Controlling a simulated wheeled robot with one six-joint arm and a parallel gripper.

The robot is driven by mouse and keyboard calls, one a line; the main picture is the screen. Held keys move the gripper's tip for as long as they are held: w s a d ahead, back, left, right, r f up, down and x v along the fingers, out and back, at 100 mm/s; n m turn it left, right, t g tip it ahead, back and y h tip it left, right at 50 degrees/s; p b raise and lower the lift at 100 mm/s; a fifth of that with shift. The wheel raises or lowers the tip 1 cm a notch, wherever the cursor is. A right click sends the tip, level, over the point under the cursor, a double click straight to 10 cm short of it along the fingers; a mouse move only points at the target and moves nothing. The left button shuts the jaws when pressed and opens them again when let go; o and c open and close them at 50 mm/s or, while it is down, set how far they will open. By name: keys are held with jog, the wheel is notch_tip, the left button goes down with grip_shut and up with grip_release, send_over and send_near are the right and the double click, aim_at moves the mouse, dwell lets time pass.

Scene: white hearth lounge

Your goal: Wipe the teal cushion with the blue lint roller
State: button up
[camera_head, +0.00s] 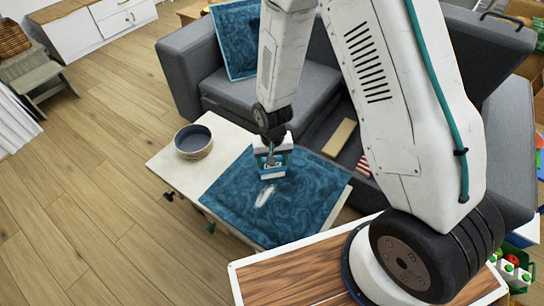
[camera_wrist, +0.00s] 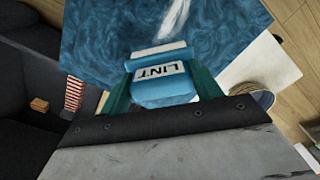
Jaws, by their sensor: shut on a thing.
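The teal cushion (camera_head: 305,212) lies flat on a low light table (camera_head: 178,175); its swirled top also fills the upper wrist view (camera_wrist: 105,42). A pale, streaky mark (camera_head: 265,195) lies near its middle and also shows at the top of the wrist view (camera_wrist: 175,18). My gripper (camera_head: 270,157) is shut on the blue lint roller (camera_head: 272,172), over the far part of the cushion. The roller, with its "LINT" label, also shows between the fingers in the wrist view (camera_wrist: 163,82). I cannot tell whether the roller touches the cushion.
A bowl with a dark inside (camera_head: 193,141) stands on the table left of the cushion. A grey sofa (camera_head: 190,75) behind holds another teal cushion (camera_head: 236,38). A tan block (camera_head: 340,137) and a red-striped item (camera_head: 363,165) lie beyond the table. Open wood floor spreads left.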

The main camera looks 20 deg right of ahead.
jog(key=shift+r, duration=0.95)
